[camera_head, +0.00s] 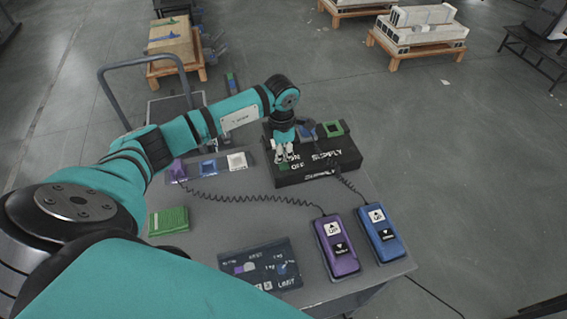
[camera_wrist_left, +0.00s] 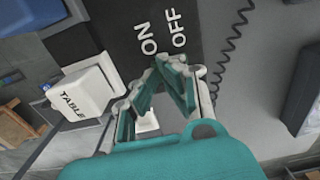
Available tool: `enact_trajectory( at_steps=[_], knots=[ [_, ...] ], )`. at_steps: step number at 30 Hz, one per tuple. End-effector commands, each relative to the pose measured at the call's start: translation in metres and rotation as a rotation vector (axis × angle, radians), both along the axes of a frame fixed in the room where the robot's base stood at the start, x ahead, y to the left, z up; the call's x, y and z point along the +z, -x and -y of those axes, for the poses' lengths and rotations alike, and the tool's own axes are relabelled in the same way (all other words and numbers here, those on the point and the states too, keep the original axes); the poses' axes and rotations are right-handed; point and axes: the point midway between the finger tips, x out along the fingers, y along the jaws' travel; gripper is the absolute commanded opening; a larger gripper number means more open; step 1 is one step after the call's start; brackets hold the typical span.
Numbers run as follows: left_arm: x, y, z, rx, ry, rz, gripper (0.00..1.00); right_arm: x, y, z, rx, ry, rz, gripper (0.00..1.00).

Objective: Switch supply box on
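The supply box (camera_head: 340,165) is a black box at the back right of the grey table, with white ON, OFF and SUPPLY lettering. My left gripper (camera_head: 283,160) points down at its left end, beside the ON and OFF words, and hides part of it there. In the left wrist view, the box's dark face (camera_wrist_left: 122,30) shows ON and OFF just beyond my left gripper (camera_wrist_left: 159,70). Its fingertips converge and look closed together. A small white piece shows between the fingers; I cannot tell whether it is the switch. My right gripper is not in view.
Purple (camera_head: 336,247) and blue (camera_head: 381,233) handsets with coiled cables lie at the table's front right. A dark control panel (camera_head: 261,268) and a green block (camera_head: 169,221) are nearer the front and left. A white TABLE block (camera_wrist_left: 86,92) shows in the wrist view.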

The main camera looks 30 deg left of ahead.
Motion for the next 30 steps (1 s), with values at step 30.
enact_trajectory(
  at_steps=[30],
  knots=[
    [0.063, 0.002, 0.001, -0.003, 0.001, -0.006, 0.0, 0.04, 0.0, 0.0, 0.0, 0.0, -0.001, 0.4]
  ],
)
